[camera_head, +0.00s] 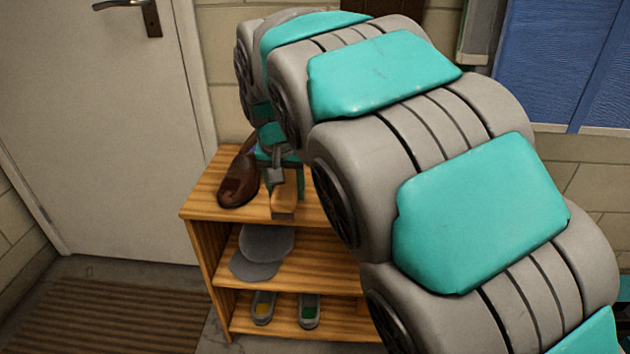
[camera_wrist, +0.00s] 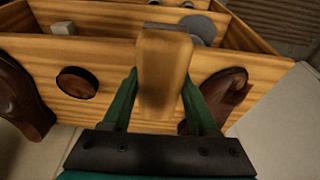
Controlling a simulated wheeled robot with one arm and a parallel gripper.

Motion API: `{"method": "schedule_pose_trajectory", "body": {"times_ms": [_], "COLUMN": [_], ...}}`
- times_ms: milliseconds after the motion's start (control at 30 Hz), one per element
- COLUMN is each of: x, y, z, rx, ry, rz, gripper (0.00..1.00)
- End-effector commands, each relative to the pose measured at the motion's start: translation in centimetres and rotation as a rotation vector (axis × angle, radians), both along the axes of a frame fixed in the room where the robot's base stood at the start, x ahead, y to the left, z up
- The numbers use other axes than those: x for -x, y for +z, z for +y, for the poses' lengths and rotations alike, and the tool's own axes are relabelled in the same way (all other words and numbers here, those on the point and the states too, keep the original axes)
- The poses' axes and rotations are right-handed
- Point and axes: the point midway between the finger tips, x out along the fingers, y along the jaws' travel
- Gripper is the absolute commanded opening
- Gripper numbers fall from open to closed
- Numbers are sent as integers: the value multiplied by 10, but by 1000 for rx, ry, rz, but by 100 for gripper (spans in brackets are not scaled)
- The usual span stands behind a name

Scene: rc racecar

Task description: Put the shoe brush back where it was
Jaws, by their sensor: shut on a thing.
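My gripper (camera_wrist: 161,76) is shut on the shoe brush (camera_wrist: 165,62), a light wooden block, with a green finger on each side of it. In the head view, the brush (camera_head: 284,202) hangs below my gripper (camera_head: 281,178) at the wooden shelf's top board (camera_head: 208,198). I cannot tell whether the brush touches the board. A brown leather shoe (camera_head: 239,182) stands left of it. In the wrist view, brown shoes show at the left (camera_wrist: 24,98) and right (camera_wrist: 214,98), with a round dark tin (camera_wrist: 77,83) between the left shoe and the brush.
A small pale block (camera_wrist: 63,28) shows in the wrist view. A white door (camera_head: 100,120) is at left. My arm hides the shelf's right side.

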Motion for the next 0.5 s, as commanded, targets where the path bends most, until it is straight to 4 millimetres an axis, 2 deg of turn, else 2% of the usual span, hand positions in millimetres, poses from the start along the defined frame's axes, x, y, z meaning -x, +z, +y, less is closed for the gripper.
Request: {"method": "schedule_pose_trajectory", "body": {"times_ms": [100, 300, 500], "x": [-25, -59, -71], "y": [-3, -5, -8], "z": [-16, -38, -46], "rx": [0, 0, 0], "ry": [-3, -2, 1], "rz": [4, 0, 2], "gripper": [0, 0, 0]}}
